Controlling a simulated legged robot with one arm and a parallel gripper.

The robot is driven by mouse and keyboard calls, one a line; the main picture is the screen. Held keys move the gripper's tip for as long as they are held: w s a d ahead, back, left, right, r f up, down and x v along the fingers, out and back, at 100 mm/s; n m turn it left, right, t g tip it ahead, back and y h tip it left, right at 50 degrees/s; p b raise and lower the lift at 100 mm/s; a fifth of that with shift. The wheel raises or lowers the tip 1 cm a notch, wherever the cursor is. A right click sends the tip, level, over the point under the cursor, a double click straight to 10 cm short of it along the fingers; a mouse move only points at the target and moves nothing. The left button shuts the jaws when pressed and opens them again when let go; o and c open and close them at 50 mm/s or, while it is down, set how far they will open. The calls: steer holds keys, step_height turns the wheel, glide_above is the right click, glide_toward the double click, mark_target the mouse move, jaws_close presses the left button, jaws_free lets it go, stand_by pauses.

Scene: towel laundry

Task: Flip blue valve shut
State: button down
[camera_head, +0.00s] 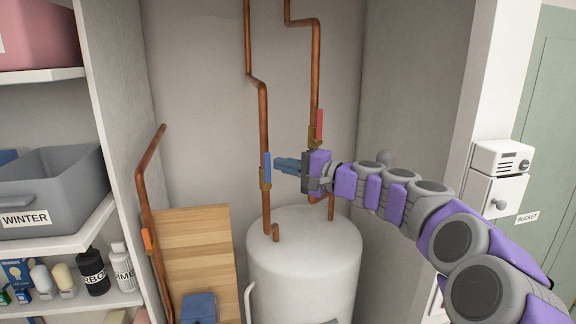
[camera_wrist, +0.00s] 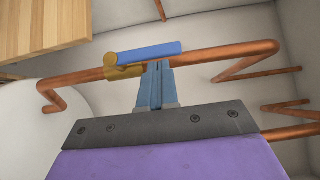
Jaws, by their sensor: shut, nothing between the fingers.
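The blue valve handle (camera_head: 267,168) stands upright on a copper pipe above the white tank, roughly in line with the pipe. Its brass body (camera_head: 265,184) sits just below it. In the wrist view the blue handle (camera_wrist: 150,52) runs alongside the pipe from the brass body (camera_wrist: 122,66). My gripper (camera_head: 277,164) comes from the right with its blue fingers shut and empty. The fingertips (camera_wrist: 156,68) are right beside the handle and pipe; I cannot tell whether they touch.
A red-handled valve (camera_head: 319,127) is on the pipe to the right, behind my gripper. An orange-handled valve (camera_head: 147,240) is on the left pipe. The white tank (camera_head: 304,250) stands below. A wooden board (camera_head: 192,245) leans at the left, and shelves hold a grey WINTER bin (camera_head: 60,190).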

mark_target(267, 161)
steer(key=shift+s+a+r+n+h, duration=0.1)
steer(key=shift+a+r+n+h, duration=0.15)
steer(key=shift+a+n+h, duration=0.05)
stand_by(0.4)
steer(key=h, duration=0.1)
steer(key=a+n+h+p, duration=0.1)
steer(key=a+r+n+g+p, duration=0.1)
steer(key=shift+s+h, duration=0.35)
steer(key=shift+h, duration=0.05)
steer(key=s+a+f+n+t+h+p, duration=0.1)
steer(key=s+a+f+n+h+p, duration=0.1)
steer(key=a+n+h, duration=0.4)
steer(key=shift+a+f+n+h+p, duration=0.3)
steer(key=shift+a+f+h+p, duration=0.45)
steer(key=shift+h, duration=1.35)
steer(key=shift+d+f, duration=0.2)
steer(key=shift+f, duration=0.05)
